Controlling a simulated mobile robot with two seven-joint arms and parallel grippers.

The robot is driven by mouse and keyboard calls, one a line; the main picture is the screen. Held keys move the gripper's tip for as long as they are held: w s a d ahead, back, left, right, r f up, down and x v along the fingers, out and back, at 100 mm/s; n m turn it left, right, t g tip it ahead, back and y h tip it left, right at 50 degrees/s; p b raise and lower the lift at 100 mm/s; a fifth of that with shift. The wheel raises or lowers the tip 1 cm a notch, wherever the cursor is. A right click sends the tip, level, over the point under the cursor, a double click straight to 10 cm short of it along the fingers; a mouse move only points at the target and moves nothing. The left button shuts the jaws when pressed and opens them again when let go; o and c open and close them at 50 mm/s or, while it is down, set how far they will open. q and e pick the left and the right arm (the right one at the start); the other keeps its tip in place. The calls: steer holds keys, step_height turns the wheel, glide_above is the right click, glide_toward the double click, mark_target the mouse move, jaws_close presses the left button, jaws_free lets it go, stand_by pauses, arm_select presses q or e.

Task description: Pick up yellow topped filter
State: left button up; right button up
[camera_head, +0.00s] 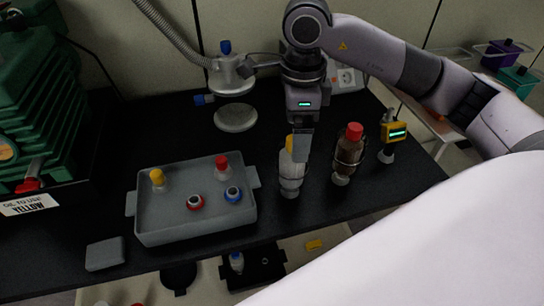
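A clear flask with a yellow top (291,176) stands upright on the black table, right of the grey tray. My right gripper (299,148) points down directly over it, with its fingers at the height of the yellow top. A grey finger covers part of the top, so I cannot tell whether the fingers are closed on it or only around it. Another yellow-topped filter (158,181) sits at the back left of the grey tray (196,226). My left gripper is not in view.
A brown flask with a red cap (348,155) stands close right of the gripper, then a yellow gauge (394,132). The tray also holds a red-topped filter (222,167) and two rings. A green machine (38,100) stands at left.

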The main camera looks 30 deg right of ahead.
mark_target(292, 168)
steer(key=shift+w+a, duration=0.1)
steer(key=shift+w, duration=0.05)
steer(key=shift+f, duration=1.15)
step_height(292, 168, down, 5)
steer(key=shift+r+p, duration=0.1)
steer(key=shift+p, duration=0.6)
steer(key=c, duration=1.1)
